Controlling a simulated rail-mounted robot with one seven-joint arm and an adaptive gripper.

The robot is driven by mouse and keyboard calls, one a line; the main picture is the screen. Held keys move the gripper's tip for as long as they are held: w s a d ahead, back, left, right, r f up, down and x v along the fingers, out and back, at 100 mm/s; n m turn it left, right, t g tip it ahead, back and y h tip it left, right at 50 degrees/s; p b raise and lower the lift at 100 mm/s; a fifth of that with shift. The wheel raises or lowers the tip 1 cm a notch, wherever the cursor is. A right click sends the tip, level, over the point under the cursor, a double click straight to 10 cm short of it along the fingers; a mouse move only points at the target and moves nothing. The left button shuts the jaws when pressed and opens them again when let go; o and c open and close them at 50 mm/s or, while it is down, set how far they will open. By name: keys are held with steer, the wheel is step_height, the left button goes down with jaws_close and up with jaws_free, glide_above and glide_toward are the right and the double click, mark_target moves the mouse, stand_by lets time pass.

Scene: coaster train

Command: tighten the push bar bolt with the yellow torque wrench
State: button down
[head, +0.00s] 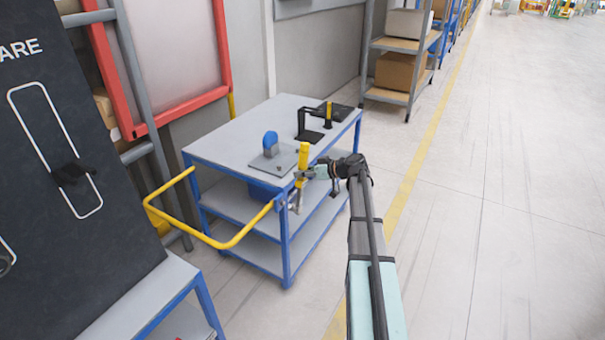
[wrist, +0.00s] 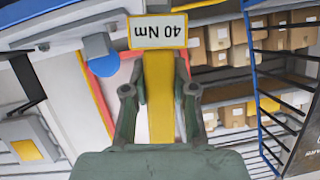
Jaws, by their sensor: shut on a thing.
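The yellow torque wrench (head: 304,153) stands roughly upright at the near corner of a blue-legged cart (head: 235,130). My gripper (head: 302,173) is shut on the wrench. In the wrist view the wrench (wrist: 160,95) runs between both fingers, with a "40 Nm" label upside down at its top. The wrench's grey metal lower part (head: 297,198) hangs below my gripper, close to the cart's corner post. The yellow push bar (head: 225,243) loops out from the cart's near end and meets the post by that corner. The bolt itself is too small to make out, and I cannot tell whether the wrench touches it.
On the cart top are a grey plate with a blue-topped part (head: 270,140) and a black stand (head: 311,125) beside a yellow-handled tool (head: 328,112). A dark panel (head: 70,170) stands at left, shelves with boxes (head: 400,70) behind. The floor at right is clear.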

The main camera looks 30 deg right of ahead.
steer(key=shift+w+a+r+b, duration=0.1)
steer(key=shift+w+a+b, duration=0.45)
steer(key=shift+w, duration=0.3)
steer(key=shift+b, duration=0.65)
stand_by(0.4)
steer(key=shift+w+a+b, duration=0.4)
steer(key=shift+w+a, duration=0.1)
steer(key=shift+w, duration=0.2)
stand_by(2.0)
steer(key=shift+w+d+f+m+g+y+b, duration=0.15)
steer(key=shift+w+d+f+m+g+y, duration=0.1)
steer(key=shift+w+d+m, duration=0.35)
steer(key=shift+w+d+f+m+g+y+b, duration=0.15)
steer(key=shift+w+d+f+m+y, duration=0.15)
steer(key=shift+d, duration=0.5)
stand_by(2.0)
